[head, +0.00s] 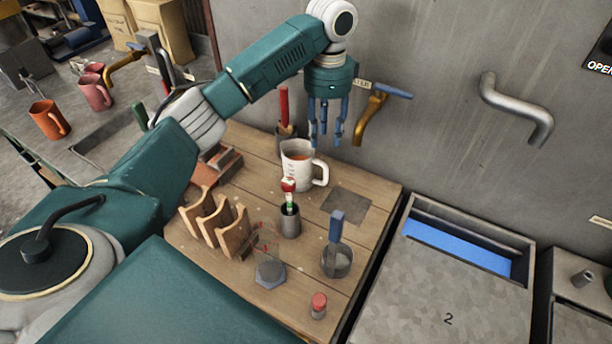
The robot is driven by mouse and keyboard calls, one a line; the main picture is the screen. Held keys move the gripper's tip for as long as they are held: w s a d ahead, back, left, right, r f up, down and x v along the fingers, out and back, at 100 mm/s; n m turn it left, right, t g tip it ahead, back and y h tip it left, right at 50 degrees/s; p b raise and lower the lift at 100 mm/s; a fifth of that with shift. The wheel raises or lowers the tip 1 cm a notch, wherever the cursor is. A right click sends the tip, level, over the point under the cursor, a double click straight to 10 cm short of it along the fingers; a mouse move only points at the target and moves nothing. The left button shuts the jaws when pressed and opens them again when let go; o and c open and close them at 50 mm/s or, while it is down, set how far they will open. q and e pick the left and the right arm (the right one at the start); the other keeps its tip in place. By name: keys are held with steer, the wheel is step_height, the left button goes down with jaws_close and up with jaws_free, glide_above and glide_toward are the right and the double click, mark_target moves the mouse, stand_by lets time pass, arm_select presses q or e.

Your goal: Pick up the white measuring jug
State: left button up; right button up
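The white measuring jug (299,171) stands upright near the back of the wooden table, with its handle (321,173) to the right. Something orange shows inside its top. My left gripper (328,137) hangs above and to the right of the jug, close to the wall, with its blue fingers pointing down. The fingers are spread apart, with nothing between them. In this view the fingers are just above the handle, and I see no contact with the jug. My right gripper is not in view.
The wooden table (378,192) also holds a wooden rack (215,222), a grey cup (290,221) with tools, a blue-handled pot (337,259) and a red-capped bottle (318,306). A brass tap (369,118) juts from the wall behind. A grey bin (450,290) stands right.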

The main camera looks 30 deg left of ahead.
mark_target(327, 168)
arm_select(q)
steer(key=f+b, duration=0.1)
steer(key=f, duration=0.1)
steer(key=shift+w+f+b, duration=0.2)
steer(key=shift+f+b, duration=0.15)
steer(key=shift+f, duration=0.4)
step_height(327, 168, down, 5)
steer(key=shift+r+p, duration=0.1)
steer(key=shift+p, duration=0.45)
steer(key=f+p, duration=0.1)
steer(key=f, duration=0.1)
steer(key=f+p, duration=0.1)
steer(key=f, duration=0.1)
steer(key=shift+d+f, duration=0.1)
steer(key=shift+d, duration=0.3)
steer(key=shift+f, duration=0.6)
jaws_close()
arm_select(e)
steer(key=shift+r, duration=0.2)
arm_select(q)
steer(key=shift+w+r, duration=0.15)
